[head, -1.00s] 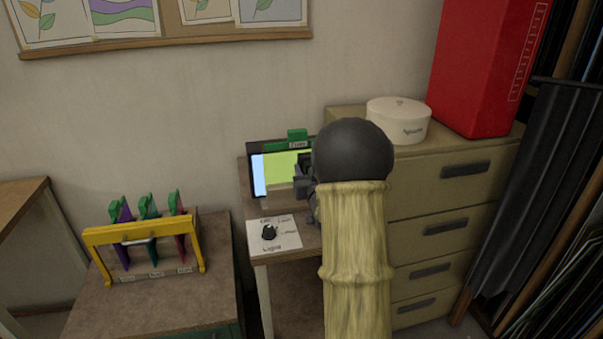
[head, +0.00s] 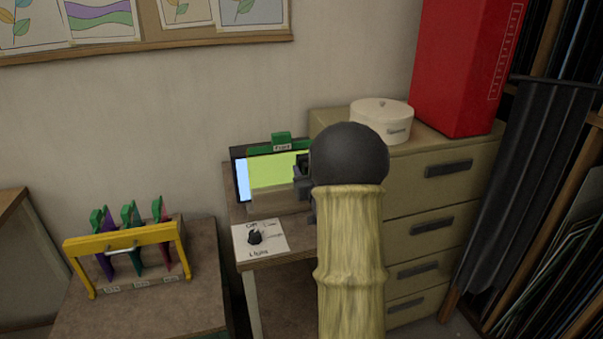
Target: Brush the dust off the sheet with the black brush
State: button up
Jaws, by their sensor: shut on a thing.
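The sheet (head: 275,172) is a yellow-green pane under a green holder with a label, standing upright in a dark-framed lit stand on the small desk. A pale blue strip shows at its left, and a dull brownish band lies below the bright area. My gripper (head: 303,180) is at the sheet's right side, mostly hidden by my arm's dark joint and pale sleeve. It is shut on a dark thing that looks like the black brush (head: 302,161); only a sliver shows. I cannot tell whether it touches the sheet.
A white card with a black knob (head: 255,237) lies at the desk's front left. A yellow rack (head: 125,240) with coloured panes stands on a lower cabinet at left. Drawers (head: 433,217) stand at right, bearing a round white box (head: 381,122) and a red case (head: 467,65).

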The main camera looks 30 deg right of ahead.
jog(key=shift+w+a+r, duration=0.1)
dwell(0.5)
jog(key=shift+a+b, duration=0.15)
jog(key=shift+b, duration=0.2)
jog(key=shift+w+a+b, duration=0.25)
jog(key=shift+a+b, duration=0.1)
jog(key=shift+a, duration=0.5)
jog(key=shift+w+a+b, duration=0.25)
jog(key=shift+a+b, duration=0.1)
jog(key=shift+a, duration=0.5)
jog(key=shift+a, duration=0.15)
jog(key=shift+w+a+b, duration=0.25)
jog(key=shift+a+b, duration=0.25)
jog(key=shift+a, duration=0.35)
jog(key=shift+w+a, duration=0.2)
jog(key=shift+a, duration=0.6)
jog(key=shift+b, duration=0.3)
jog(key=shift+w+a+b, duration=0.3)
jog(key=shift+a+b, duration=0.05)
jog(key=shift+a, duration=0.55)
jog(key=shift+w+a+b, duration=0.3)
jog(key=shift+a, duration=0.6)
